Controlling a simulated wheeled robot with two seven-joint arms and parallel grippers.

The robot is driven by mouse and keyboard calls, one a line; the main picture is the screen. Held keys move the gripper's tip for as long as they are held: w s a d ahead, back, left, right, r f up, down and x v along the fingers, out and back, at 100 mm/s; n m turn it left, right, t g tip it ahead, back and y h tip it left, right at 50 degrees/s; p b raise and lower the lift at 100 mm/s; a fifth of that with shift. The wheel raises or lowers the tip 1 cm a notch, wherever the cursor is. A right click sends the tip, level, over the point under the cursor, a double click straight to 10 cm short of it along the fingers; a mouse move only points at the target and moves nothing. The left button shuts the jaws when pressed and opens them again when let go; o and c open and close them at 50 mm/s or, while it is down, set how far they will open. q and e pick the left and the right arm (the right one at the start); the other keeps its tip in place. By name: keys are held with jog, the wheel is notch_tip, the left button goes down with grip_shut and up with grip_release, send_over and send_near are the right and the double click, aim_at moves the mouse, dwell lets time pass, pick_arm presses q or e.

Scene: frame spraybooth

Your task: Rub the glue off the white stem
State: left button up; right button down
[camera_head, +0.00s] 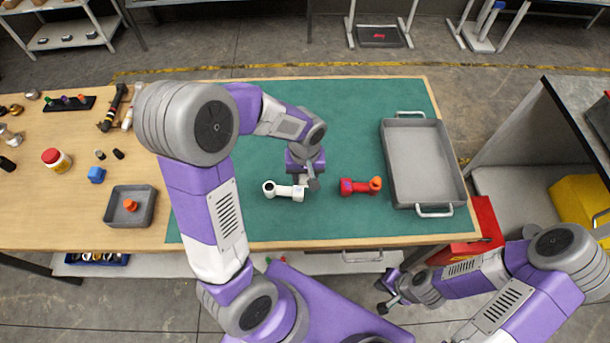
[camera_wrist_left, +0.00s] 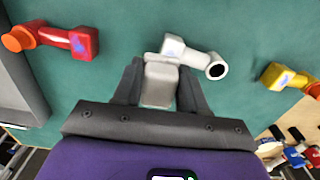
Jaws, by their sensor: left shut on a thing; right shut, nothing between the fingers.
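The white stem (camera_head: 283,190) lies on the green mat, its round open end to the left in the head view. In the left wrist view the white stem (camera_wrist_left: 198,58) lies just ahead of the fingertips, with a small bluish patch on its square end. My left gripper (camera_head: 307,184) points down at that square end. In the wrist view my left gripper (camera_wrist_left: 160,88) is shut on a pale grey block (camera_wrist_left: 159,84). The block's far edge meets the stem's square end in the picture; I cannot tell whether they touch. My right gripper (camera_head: 384,298) is shut and empty, off the table's front edge.
A red stem (camera_head: 358,187) with an orange plug lies right of the white one. A yellow stem (camera_wrist_left: 287,77) shows in the wrist view. A grey tray (camera_head: 420,160) stands at the mat's right. A small grey bin (camera_head: 130,206) stands at the left. The mat's back is clear.

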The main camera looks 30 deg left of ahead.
pick_arm(q)
jog(key=shift+r+p, duration=1.25)
jog(key=shift+r, duration=0.3)
jog(key=shift+f, duration=0.1)
